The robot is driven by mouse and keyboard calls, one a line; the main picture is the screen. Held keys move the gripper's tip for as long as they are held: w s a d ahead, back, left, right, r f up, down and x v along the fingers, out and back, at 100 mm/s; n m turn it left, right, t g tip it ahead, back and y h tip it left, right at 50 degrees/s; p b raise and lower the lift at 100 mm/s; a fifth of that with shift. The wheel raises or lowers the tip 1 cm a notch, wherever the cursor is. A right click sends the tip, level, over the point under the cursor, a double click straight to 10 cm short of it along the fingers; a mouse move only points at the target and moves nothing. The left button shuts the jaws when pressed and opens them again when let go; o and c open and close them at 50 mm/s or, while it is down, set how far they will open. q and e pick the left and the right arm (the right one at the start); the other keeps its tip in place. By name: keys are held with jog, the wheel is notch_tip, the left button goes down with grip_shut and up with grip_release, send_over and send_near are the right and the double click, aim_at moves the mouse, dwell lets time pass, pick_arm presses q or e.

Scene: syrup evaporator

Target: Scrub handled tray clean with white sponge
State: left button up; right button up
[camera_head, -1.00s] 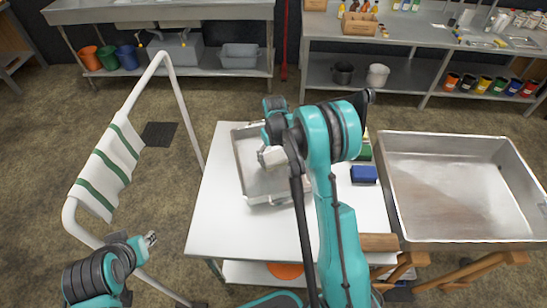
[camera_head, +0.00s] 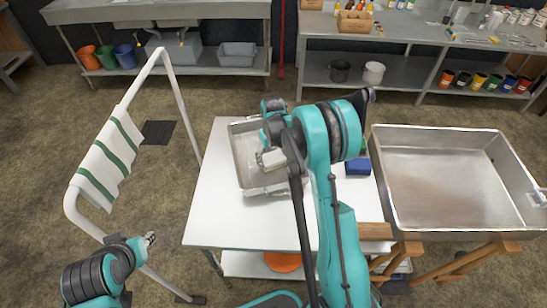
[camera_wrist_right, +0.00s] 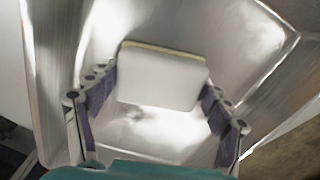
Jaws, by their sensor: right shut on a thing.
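The handled tray (camera_head: 241,168) is a shallow metal tray on a white table; it also fills much of the right wrist view (camera_wrist_right: 235,40). Streaky pale patches show on its floor there. My right gripper (camera_head: 268,158) is inside the tray's outline, shut on the white sponge (camera_head: 274,160). In the right wrist view the white sponge (camera_wrist_right: 160,80), with a yellowish edge, sits between the two fingers (camera_wrist_right: 158,88). Whether it touches the tray floor is unclear. My right arm hides the tray's right part. My left gripper (camera_head: 150,238) is away at lower left, too small to read.
A blue block (camera_head: 358,167) lies on the white table (camera_head: 215,215) right of my arm. A large metal pan (camera_head: 450,185) stands at right. A white rack with a striped towel (camera_head: 108,160) stands at left. Shelved benches line the back.

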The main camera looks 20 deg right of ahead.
aim_at(272, 156)
notch_tip(272, 156, up, 2)
jog(key=shift+r, duration=0.25)
jog(key=shift+w+r+p, duration=0.15)
jog(key=shift+w+p, duration=0.1)
jog(key=shift+p, duration=0.25)
jog(key=shift+r, duration=0.4)
notch_tip(272, 156, up, 2)
jog(key=shift+s+r+p, duration=0.1)
jog(key=shift+r+p, duration=0.1)
jog(key=shift+p, duration=0.7)
jog(key=shift+r+p, duration=0.55)
jog(key=shift+r, duration=0.45)
